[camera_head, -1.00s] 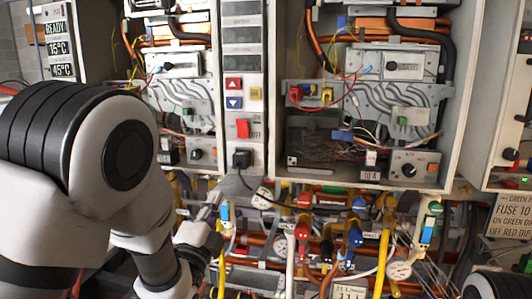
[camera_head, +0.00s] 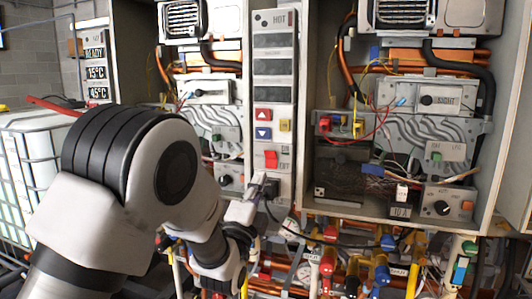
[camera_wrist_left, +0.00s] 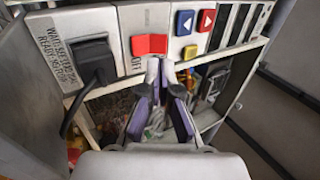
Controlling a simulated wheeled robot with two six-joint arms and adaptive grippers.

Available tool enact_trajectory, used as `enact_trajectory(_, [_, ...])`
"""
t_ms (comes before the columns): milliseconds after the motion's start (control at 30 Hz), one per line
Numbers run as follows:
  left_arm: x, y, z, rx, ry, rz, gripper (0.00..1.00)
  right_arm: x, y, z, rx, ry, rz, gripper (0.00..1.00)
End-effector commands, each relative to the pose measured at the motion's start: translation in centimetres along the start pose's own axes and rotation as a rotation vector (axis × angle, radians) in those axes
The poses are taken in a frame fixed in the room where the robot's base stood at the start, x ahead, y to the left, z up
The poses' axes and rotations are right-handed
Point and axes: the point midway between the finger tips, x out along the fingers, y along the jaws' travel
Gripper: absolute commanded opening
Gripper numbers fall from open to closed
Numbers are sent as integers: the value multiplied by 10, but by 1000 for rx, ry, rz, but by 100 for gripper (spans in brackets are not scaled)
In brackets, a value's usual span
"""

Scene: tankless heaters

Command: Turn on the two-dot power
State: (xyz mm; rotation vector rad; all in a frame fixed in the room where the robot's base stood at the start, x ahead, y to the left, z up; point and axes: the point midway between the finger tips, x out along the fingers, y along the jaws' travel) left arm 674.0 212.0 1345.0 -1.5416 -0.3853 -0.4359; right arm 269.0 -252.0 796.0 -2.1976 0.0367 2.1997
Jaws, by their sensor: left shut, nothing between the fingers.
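A red rocker switch (camera_head: 271,159) sits low on the narrow white panel (camera_head: 286,204) between two open heater cabinets. It also shows in the left wrist view (camera_wrist_left: 150,44), with "OFF" lettering beside it. I cannot make out which marking is the two dots. My left gripper (camera_head: 258,183) is shut and empty, just below the switch in the head view. In the left wrist view its fingertips (camera_wrist_left: 160,64) are close together just under the red switch; whether they touch it I cannot tell. My right gripper is out of view.
A black plug with a cable (camera_head: 271,188) is beside the fingertips. Red, blue and yellow buttons (camera_head: 263,133) are above the switch. Open cabinets with wiring (camera_head: 410,140) flank the panel. Pipes and valves (camera_head: 330,262) crowd the space below.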

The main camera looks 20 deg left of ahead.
Motion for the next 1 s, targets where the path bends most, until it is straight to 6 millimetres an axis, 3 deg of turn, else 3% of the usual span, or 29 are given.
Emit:
enact_trajectory(100, [29, -6, 0, 0, 1, 0, 0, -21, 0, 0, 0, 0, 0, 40])
enact_trajectory(300, [56, -3, 0, 0, 1, 0, 0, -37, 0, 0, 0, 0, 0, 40])
enact_trajectory(1000, [65, -3, 0, 0, 1, 53, 0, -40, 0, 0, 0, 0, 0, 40])
